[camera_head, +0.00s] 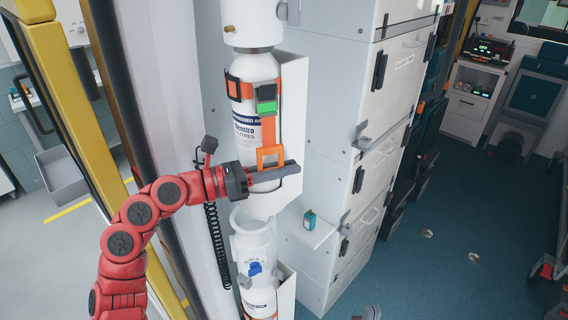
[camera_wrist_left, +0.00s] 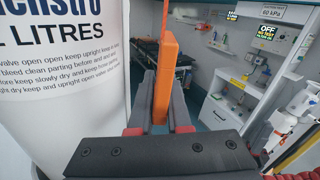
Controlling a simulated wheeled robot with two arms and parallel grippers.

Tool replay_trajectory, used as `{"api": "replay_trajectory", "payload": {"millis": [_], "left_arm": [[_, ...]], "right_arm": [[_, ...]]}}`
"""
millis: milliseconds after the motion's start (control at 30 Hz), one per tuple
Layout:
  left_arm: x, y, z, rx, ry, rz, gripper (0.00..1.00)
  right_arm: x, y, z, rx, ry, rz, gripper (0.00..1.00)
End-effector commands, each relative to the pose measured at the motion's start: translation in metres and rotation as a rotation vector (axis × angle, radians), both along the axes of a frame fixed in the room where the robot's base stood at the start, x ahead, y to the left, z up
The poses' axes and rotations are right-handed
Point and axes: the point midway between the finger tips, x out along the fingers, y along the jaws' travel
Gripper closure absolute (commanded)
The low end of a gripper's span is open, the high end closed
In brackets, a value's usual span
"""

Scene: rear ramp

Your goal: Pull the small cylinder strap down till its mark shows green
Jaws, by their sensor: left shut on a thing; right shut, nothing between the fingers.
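The small cylinder (camera_head: 257,125) is white with dark lettering and stands upright in its white wall bracket. An orange strap (camera_head: 268,132) runs down its front from a dark buckle (camera_head: 266,92). The mark (camera_head: 265,107) below the buckle shows green. My left gripper (camera_head: 272,172) is shut on the orange pull loop (camera_head: 270,153) at the strap's lower end. In the left wrist view the loop (camera_wrist_left: 163,75) stands edge-on between the fingers, beside the cylinder (camera_wrist_left: 65,85). What seems to be the tip of my right gripper (camera_head: 371,312) barely shows at the bottom edge, away from the cylinder.
A second white cylinder (camera_head: 258,298) with a blue fitting (camera_head: 255,268) sits below. A small teal box (camera_head: 309,219) rests on a shelf to the right. White cabinets (camera_head: 350,150) stand close on the right. Blue floor (camera_head: 430,265) lies open beyond.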

Motion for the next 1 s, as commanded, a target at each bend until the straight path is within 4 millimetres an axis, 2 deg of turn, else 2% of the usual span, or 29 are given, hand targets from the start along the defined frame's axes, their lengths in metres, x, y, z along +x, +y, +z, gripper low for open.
{"api": "replay_trajectory", "payload": {"millis": [100,133,200,567,767,1000], "left_arm": [[0.000,0.000,-0.001,0.003,0.003,-0.001,1.00],[0.000,0.000,-0.001,0.003,0.003,-0.002,0.81],[0.000,0.000,-0.001,0.003,0.003,-0.001,0.73],[-0.001,0.006,-0.001,0.001,0.000,0.001,0.73],[-0.012,0.041,-0.005,0.002,-0.001,0.004,0.73],[-0.030,0.105,-0.004,0.000,0.000,0.007,0.73]], "right_arm": [[0.000,0.000,0.001,0.000,0.000,0.000,1.00],[0.000,0.000,0.001,0.000,0.000,0.000,1.00],[0.000,0.000,0.001,0.000,0.000,0.000,1.00],[0.000,0.000,-0.003,0.000,0.000,0.000,1.00],[0.000,0.000,-0.022,0.000,0.000,0.000,1.00],[0.000,0.000,-0.047,0.000,0.000,0.000,1.00]]}}
